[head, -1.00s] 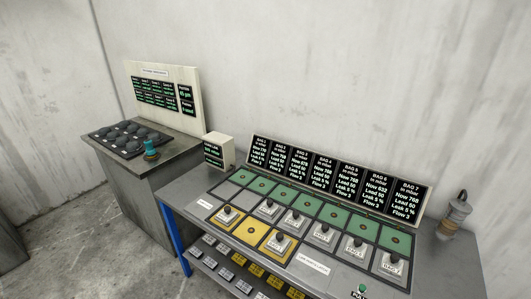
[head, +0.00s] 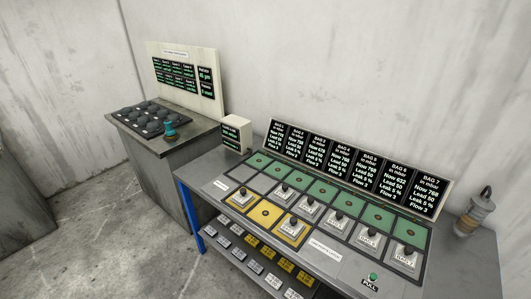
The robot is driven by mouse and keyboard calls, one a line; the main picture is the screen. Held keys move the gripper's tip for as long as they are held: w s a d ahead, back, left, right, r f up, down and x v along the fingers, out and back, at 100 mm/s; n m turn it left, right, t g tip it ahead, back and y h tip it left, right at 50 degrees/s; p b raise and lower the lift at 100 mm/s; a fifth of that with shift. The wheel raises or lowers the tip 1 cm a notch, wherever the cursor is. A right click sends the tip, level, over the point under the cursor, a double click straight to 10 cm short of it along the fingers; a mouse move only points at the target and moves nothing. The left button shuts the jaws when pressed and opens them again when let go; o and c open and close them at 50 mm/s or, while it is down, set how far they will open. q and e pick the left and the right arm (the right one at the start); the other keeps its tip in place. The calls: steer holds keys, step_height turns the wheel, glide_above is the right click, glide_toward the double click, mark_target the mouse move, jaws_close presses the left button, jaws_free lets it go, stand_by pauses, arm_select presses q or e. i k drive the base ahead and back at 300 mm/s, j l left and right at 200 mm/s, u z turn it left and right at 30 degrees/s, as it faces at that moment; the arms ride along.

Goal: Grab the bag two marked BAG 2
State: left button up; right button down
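Small light blocks with black knobs stand on the bench panel; they look like the bags. One block (head: 241,199) sits on the left yellow square, and another (head: 291,228) sits on the right yellow square. The middle yellow square (head: 265,212) holds no block. Several more blocks stand in a diagonal row to the right, such as the one at its near right end (head: 404,257). The labels on the two yellow-square blocks are too small to tell which reads BAG 2. Neither gripper is in view.
A row of dark BAG displays (head: 345,165) stands behind the panel. A green PULL knob (head: 373,277) is at the front edge. A metal canister (head: 476,213) stands at the right. A grey cabinet (head: 165,145) stands at the left. A lower shelf holds labelled blocks (head: 253,267).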

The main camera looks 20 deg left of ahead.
mark_target(242, 198)
steer(key=i+j+z, duration=0.1)
steer(key=j+z, duration=0.8)
steer(key=j, duration=0.95)
steer(key=j+z, duration=0.15)
steer(key=j, duration=1.7)
steer(key=k+j+z, duration=0.15)
steer(key=j, duration=0.8)
steer(key=i, duration=0.05)
